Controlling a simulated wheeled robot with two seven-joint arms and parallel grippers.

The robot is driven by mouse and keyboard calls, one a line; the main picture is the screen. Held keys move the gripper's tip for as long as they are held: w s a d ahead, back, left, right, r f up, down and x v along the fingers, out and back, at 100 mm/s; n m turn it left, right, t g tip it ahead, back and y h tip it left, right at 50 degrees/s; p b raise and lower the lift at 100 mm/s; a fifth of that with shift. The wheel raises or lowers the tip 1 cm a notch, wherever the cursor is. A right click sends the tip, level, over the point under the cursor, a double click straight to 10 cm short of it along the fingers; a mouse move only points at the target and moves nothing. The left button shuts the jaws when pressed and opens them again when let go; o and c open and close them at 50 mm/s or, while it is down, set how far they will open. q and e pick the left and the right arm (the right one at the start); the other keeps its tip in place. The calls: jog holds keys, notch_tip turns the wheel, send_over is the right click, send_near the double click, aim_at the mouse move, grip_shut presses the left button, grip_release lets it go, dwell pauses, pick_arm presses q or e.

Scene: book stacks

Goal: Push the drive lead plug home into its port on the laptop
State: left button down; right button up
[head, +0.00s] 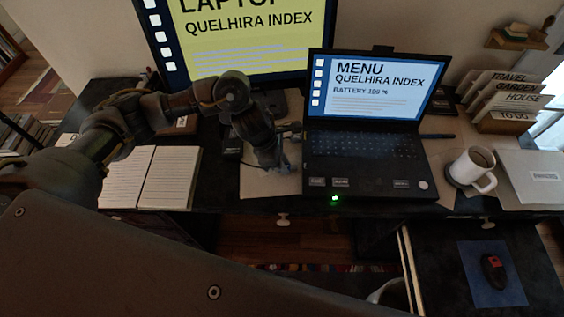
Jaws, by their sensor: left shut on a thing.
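The open laptop (366,163) stands on the dark desk, its lit screen showing a menu with a battery line at 100 %. My left gripper (284,163) is at the laptop's left side, pointing down, with its fingers close to the laptop's left edge. It is shut on what appears to be the drive lead plug, which is too small and dark to make out between the fingers. The port on the laptop's left edge is hidden, so I cannot tell whether the plug touches it. My right gripper is out of view.
A large monitor (250,35) stands behind. A small black box (232,146) lies left of the gripper, and an open notebook (165,175) further left. A white mug (474,170) and a file box (505,122) are at the right. A green light (335,198) glows at the laptop's front.

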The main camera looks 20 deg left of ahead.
aim_at(297, 167)
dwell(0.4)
pick_arm(q)
jog(key=shift+b, duration=0.6)
dwell(0.5)
jog(key=shift+b, duration=0.3)
dwell(0.4)
jog(key=shift+w+d+b, duration=0.2)
jog(key=shift+d+b, duration=0.15)
jog(key=shift+d, duration=0.45)
jog(key=shift+w+d+b, duration=0.2)
jog(key=shift+d+b, duration=0.1)
jog(key=shift+d, duration=0.5)
jog(key=c, duration=1.2)
grip_release()
jog(key=shift+c, duration=0.2)
